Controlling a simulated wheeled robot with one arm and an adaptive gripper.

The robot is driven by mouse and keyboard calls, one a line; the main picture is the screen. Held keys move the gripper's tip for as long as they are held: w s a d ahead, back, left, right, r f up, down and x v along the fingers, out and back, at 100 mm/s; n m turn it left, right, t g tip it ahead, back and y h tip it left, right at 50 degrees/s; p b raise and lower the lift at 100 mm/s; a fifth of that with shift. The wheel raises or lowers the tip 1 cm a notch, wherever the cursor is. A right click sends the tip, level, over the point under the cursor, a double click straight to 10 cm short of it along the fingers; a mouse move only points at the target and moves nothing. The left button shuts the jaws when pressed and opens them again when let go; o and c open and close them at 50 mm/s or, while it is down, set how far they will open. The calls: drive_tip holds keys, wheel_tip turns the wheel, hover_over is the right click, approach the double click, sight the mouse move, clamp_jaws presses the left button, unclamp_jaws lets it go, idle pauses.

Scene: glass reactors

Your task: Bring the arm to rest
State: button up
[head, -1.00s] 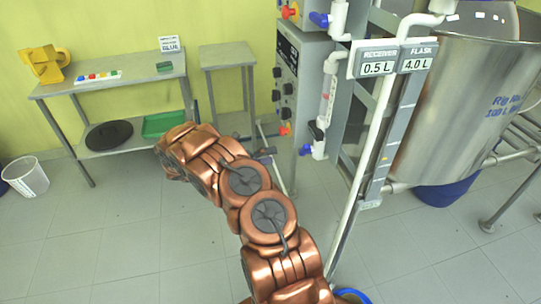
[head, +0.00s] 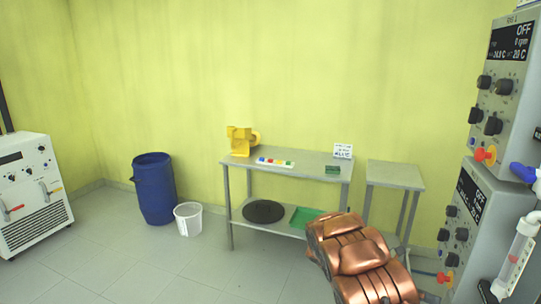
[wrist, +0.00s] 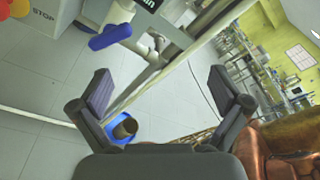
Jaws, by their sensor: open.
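My gripper (wrist: 158,92) shows in the wrist view with its two dark fingers spread wide and nothing between them. Beyond the fingers are a pale tiled floor, a blue-handled valve (wrist: 110,36) on a white pipe fitting, and a blue round object (wrist: 120,127) low between the fingers. In the head view my copper arm reaches up from the bottom edge at right of centre. My gripper is not visible in the head view.
A grey table (head: 300,162) holds a yellow device (head: 240,140). A small grey stand (head: 395,174) is beside it. Control boxes (head: 478,215) line the right edge. A blue barrel (head: 154,188), white bin (head: 188,219) and white cabinet (head: 30,192) stand left. The floor at left is clear.

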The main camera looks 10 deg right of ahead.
drive_tip(key=s+a+r+m+t+y, duration=0.1)
drive_tip(key=s+a+r+m+y, duration=0.25)
drive_tip(key=s+a+m, duration=0.2)
drive_tip(key=s+a+r+m+t+y, duration=0.2)
drive_tip(key=s+a+r+m, duration=0.25)
drive_tip(key=a, duration=0.25)
drive_tip(key=s+a+m+t+y, duration=0.3)
drive_tip(key=s+a, duration=0.3)
drive_tip(key=a, duration=0.5)
drive_tip(key=s+a+m+t+y, duration=0.2)
drive_tip(key=s+a+m+y, duration=0.2)
drive_tip(key=a, duration=0.8)
drive_tip(key=shift+s+r+m+t, duration=0.45)
drive_tip(key=shift+s+m, duration=0.15)
drive_tip(key=shift+s, duration=0.45)
drive_tip(key=shift+c, duration=0.4)
